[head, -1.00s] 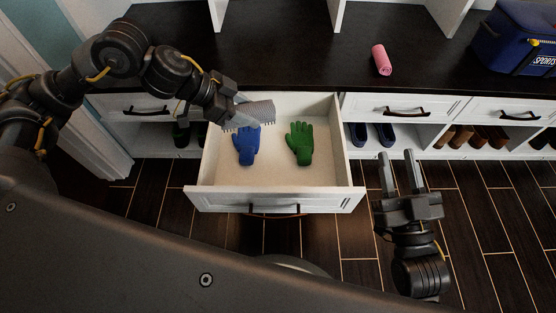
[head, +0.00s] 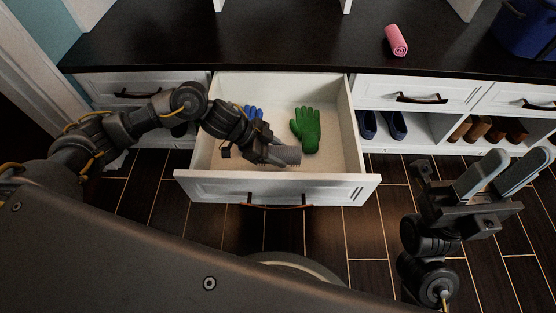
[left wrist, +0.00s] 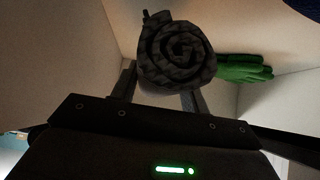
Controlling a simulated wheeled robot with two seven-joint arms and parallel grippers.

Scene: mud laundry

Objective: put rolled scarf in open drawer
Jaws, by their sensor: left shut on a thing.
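A grey patterned rolled scarf (head: 285,155) is held in my left gripper (head: 272,152), low inside the open white drawer (head: 345,130). In the left wrist view the scarf (left wrist: 177,55) shows its spiral end between the fingers (left wrist: 165,95). Whether the scarf touches the drawer floor I cannot tell. A green glove (head: 305,130) lies in the drawer beyond the scarf; a blue glove (head: 252,112) is partly hidden by my left arm. A pink rolled cloth (head: 396,41) lies on the dark bench top. My right gripper (head: 505,168) is open and empty, right of the drawer.
The dark bench top (head: 250,35) spans the back, with a blue bag (head: 525,30) at its right. Closed drawers (head: 420,92) and shelves with blue shoes (head: 383,125) and brown shoes (head: 487,129) are to the right.

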